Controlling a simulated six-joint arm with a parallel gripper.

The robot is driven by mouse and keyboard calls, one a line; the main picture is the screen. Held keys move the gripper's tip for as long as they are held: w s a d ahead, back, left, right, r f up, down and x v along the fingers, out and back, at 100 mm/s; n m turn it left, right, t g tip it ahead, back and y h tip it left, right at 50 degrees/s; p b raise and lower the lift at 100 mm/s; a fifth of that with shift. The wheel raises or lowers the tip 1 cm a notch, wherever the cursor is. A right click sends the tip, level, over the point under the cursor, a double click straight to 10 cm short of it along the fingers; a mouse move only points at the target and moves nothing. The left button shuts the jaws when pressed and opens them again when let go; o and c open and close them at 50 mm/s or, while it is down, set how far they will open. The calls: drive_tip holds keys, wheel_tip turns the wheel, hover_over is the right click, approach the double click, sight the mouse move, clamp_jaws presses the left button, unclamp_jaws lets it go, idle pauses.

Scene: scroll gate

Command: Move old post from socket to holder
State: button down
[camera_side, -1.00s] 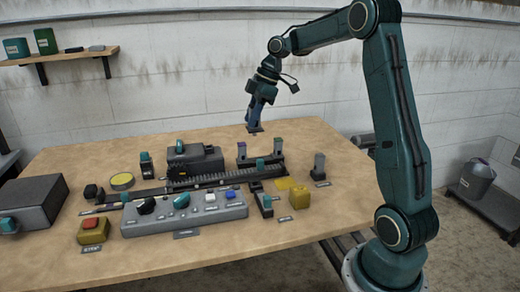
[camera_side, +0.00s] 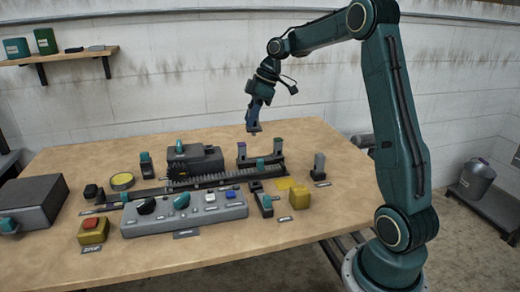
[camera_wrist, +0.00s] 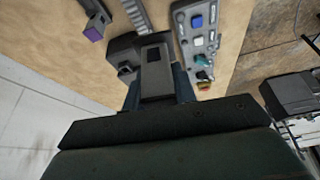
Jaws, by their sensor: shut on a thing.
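My gripper (camera_side: 254,122) hangs above the back of the table, clear of the fixtures below. In the wrist view its two blue fingers (camera_wrist: 158,91) are shut on a grey block-like post (camera_wrist: 157,60) with a dark recess in its face. In the side view only a small dark end of the held post (camera_side: 254,129) shows below the fingers. A purple-topped post (camera_side: 241,147) stands on the fixture behind the rack; it also shows in the wrist view (camera_wrist: 95,32). A similar grey post (camera_side: 319,163) stands alone to the right. I cannot tell which fixture is the socket or the holder.
A toothed rack (camera_side: 210,182) and dark housing (camera_side: 193,158) lie left of my gripper. A yellow block (camera_side: 299,197) stands at right. The table's back right is clear.

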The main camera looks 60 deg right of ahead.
drive_tip(key=w+d+f+m+h, duration=0.2)
drive_tip(key=d+f+m+h, duration=0.1)
drive_tip(key=d+f+m, duration=0.3)
drive_tip(key=w+d+f+m+h, duration=0.3)
drive_tip(key=d+f+m, duration=0.3)
drive_tip(key=d+m, duration=0.3)
drive_tip(key=shift+w+m, duration=0.25)
drive_tip(key=shift+m, duration=0.65)
drive_tip(key=shift+f, duration=0.1)
drive_tip(key=shift+f, duration=1.95)
drive_tip(key=shift+f, duration=1.45)
idle(0.5)
drive_tip(key=c, duration=0.6)
unclamp_jaws()
